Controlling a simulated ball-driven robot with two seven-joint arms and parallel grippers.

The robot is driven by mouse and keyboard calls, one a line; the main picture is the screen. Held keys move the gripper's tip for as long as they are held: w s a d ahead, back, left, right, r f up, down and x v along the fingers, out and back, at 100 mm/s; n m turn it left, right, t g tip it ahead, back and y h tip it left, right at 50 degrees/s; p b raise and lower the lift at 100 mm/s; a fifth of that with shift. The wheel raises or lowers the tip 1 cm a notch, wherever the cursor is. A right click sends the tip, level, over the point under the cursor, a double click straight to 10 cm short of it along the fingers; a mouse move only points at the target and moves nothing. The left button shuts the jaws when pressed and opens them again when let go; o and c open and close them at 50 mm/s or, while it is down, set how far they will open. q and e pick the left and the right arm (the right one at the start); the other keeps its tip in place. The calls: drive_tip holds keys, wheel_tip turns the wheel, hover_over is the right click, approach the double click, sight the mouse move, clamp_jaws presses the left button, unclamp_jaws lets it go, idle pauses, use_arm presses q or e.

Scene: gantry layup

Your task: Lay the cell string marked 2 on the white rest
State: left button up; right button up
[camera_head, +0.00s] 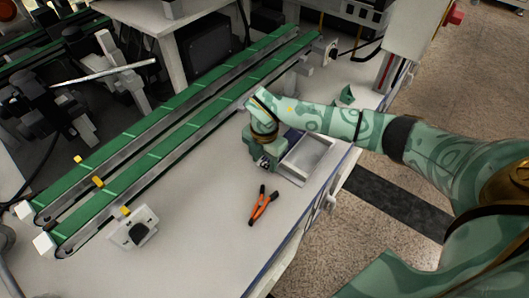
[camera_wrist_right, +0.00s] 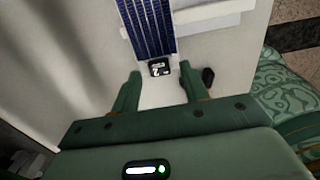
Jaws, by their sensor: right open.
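The cell string (camera_wrist_right: 147,22) is a dark blue strip with pale lines. Its near end has a black tag (camera_wrist_right: 160,68) with a white mark that looks like a 2. My right gripper (camera_wrist_right: 161,80) is open, its two green fingers either side of the tag with gaps. In the head view my right gripper (camera_head: 264,158) is low over the table, and my arm hides most of the string. A shallow white tray-like piece (camera_head: 326,152), which may be the white rest, is just right of it. A white ledge (camera_wrist_right: 212,17) shows beside the string in the wrist view. My left gripper is not in view.
Orange-handled pliers (camera_head: 262,204) lie on the white table (camera_head: 205,222) in front of my right gripper. Two green conveyor belts (camera_head: 150,150) run along the left. A small green object (camera_head: 346,95) lies behind my right arm.

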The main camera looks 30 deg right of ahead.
wheel_tip(320, 180, up, 7)
drive_tip(key=p, duration=0.5)
drive_tip(key=shift+w, duration=0.1)
use_arm(q)
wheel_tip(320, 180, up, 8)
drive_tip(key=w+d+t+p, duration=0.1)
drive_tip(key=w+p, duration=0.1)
drive_tip(key=p, duration=0.2)
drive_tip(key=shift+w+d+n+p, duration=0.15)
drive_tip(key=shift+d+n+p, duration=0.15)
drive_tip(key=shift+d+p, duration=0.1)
use_arm(e)
wheel_tip(320, 180, up, 5)
drive_tip(key=shift+r, duration=0.1)
